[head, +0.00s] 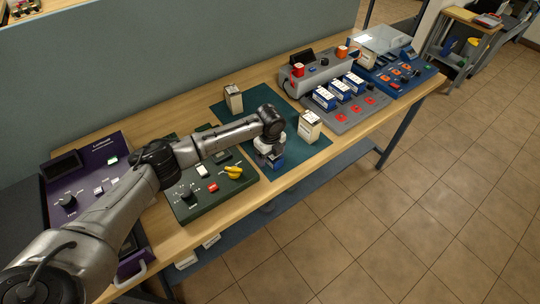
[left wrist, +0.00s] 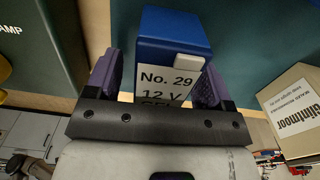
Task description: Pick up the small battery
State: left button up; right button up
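A small blue battery (head: 277,162) with a white label stands on the dark green mat (head: 292,171) near the table's front edge. In the left wrist view the battery (left wrist: 172,30) shows its label, "No. 29 12 V", and a pale tab on its edge. My left gripper (head: 268,148) is low over the mat at this battery. Its two purple fingers (left wrist: 157,80) lie on either side of the battery. A gap shows at the left finger, and the right finger overlaps the battery's edge. The battery's lower part is hidden by the gripper. My right gripper is in neither view.
A cream labelled box (head: 310,126) stands close to the right of my gripper; another (head: 233,99) stands farther back. A grey charger (head: 357,112) with several blue batteries is to the right. A green panel (head: 210,190) lies to the left under my arm.

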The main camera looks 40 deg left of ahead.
pick_arm(q)
jog(key=c, duration=1.3)
jog(key=shift+r, duration=0.1)
jog(key=shift+c, duration=0.3)
jog(key=shift+r, duration=0.1)
